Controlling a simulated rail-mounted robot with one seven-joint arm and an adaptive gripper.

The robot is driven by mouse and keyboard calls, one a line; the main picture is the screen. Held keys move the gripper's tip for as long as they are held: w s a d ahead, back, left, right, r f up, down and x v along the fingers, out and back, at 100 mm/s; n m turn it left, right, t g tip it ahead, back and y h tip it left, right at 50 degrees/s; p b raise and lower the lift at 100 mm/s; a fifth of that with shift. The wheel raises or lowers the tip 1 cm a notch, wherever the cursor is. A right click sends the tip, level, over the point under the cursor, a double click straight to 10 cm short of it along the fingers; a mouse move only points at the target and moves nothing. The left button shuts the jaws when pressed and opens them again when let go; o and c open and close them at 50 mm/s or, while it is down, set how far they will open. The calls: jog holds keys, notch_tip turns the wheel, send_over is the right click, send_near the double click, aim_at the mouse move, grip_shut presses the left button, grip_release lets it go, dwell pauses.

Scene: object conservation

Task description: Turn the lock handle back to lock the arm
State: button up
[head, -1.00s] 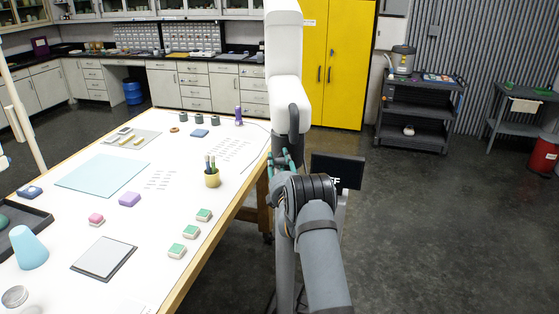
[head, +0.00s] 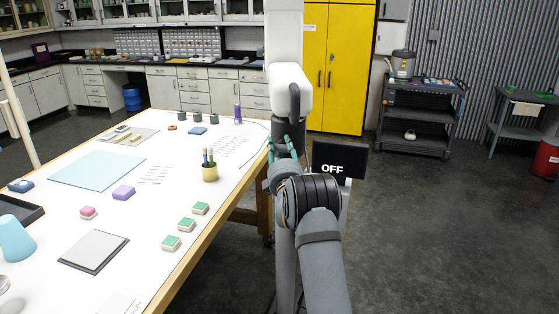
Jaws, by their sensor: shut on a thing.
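A white jointed arm (head: 289,85) hangs at the centre of the head view, with a dark grey curved handle (head: 295,103) on its right side and a dark grey lower end. I take this dark handle assembly to be the lock handle. My gripper (head: 281,147), with teal fingertips, is shut on the dark part at the lower end, just below the white housing. My own wrist hides much of the grip, so the exact contact is hard to see. A black screen (head: 338,160) reading "OFF" stands just right of my gripper.
A white worktable (head: 150,215) fills the left, its wooden edge near my arm. It holds a pencil cup (head: 210,172), green-topped blocks (head: 186,225) and a grey pad (head: 94,250). The floor (head: 440,230) to the right is clear; a dark cart (head: 413,115) stands behind.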

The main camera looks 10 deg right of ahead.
jog(key=shift+d+r, duration=0.1)
jog(key=shift+r, duration=0.15)
jog(key=o, duration=1)
jog(key=shift+o, duration=0.4)
jog(key=shift+f, duration=0.1)
jog(key=shift+f, duration=0.1)
jog(key=shift+s, duration=0.2)
jog(key=s+f, duration=0.2)
jog(key=s, duration=0.9)
jog(key=shift+s+a, duration=0.2)
jog(key=shift+a, duration=0.15)
jog(key=shift+w, duration=0.15)
